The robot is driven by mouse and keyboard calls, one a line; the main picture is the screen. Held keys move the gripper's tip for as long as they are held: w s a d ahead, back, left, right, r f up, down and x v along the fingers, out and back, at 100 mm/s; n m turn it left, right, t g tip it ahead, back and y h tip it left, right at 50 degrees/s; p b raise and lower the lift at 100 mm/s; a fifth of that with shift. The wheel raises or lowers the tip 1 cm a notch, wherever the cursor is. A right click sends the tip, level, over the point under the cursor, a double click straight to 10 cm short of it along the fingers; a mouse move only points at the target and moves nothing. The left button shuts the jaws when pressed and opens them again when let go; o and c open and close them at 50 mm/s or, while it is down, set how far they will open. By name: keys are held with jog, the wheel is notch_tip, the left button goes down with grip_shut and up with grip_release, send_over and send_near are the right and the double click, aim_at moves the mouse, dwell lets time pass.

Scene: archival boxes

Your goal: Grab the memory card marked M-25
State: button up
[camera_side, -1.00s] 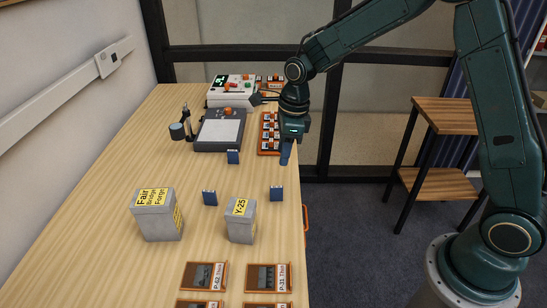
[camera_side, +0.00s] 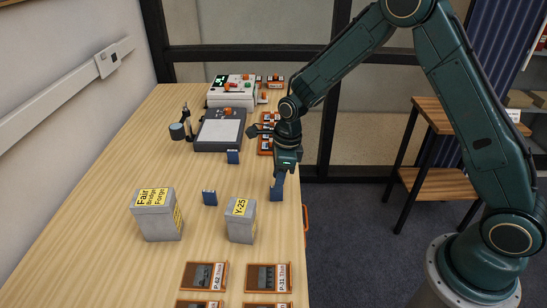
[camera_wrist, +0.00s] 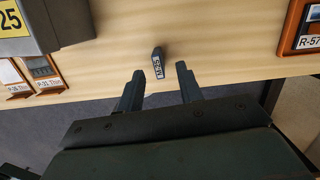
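A small dark blue card (camera_wrist: 158,60) stands upright between and just beyond my fingertips in the wrist view. Its white label is small and hard to read, and seems to say M-25. In the side view this card (camera_side: 276,195) is partly covered by my gripper (camera_side: 278,180), which is just above it. In the wrist view my gripper (camera_wrist: 160,78) is open, with a finger to either side of the card and nothing held. Two other blue cards, one farther back (camera_side: 233,157) and one to the left (camera_side: 210,198), stand on the table; their labels are unreadable.
A grey box marked Y-25 (camera_side: 240,222) stands close to the card. A larger grey box (camera_side: 157,215) is farther left. Framed orange holders (camera_side: 268,278) lie at the front. A grey device (camera_side: 220,130) stands behind. The table's right edge is near the card.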

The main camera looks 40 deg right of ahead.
aim_at(276, 200)
jog(key=shift+a+f, duration=0.15)
jog(key=shift+f, duration=1.4)
jog(key=shift+w+a+f, duration=0.1)
jog(key=shift+a+f, duration=0.05)
jog(key=shift+f, duration=0.85)
grip_shut()
